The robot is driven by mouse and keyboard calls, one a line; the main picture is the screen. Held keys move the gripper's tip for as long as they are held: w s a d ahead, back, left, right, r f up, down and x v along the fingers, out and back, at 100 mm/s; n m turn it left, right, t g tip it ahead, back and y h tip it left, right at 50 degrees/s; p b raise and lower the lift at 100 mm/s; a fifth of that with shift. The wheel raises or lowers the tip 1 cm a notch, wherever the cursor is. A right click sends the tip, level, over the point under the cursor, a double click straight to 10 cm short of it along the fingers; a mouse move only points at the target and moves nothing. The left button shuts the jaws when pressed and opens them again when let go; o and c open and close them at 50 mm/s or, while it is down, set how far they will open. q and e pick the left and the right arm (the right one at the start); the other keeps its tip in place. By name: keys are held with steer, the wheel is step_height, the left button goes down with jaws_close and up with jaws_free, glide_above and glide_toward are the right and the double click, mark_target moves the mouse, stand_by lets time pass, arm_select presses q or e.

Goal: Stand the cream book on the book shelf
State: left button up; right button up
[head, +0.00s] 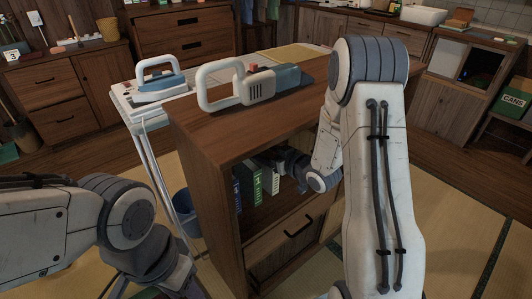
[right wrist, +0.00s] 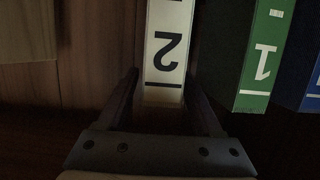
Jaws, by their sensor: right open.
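The cream book (right wrist: 164,62), marked with a black 2, stands in the book shelf with its spine toward the right wrist camera. My right gripper (right wrist: 163,85) is open, with one finger on each side of the spine; I cannot tell whether they touch it.
A blue book (right wrist: 312,80) stands beyond the green one. A white-handled appliance (head: 262,86) sits on the shelf top. An iron (head: 158,82) rests on a white stand to the left. A blue bucket (head: 184,203) is beside the shelf. Tatami is clear at right.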

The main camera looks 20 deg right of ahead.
steer(key=p+v, duration=0.8)
steer(key=v, duration=0.4)
steer(key=shift+r, duration=0.1)
stand_by(0.4)
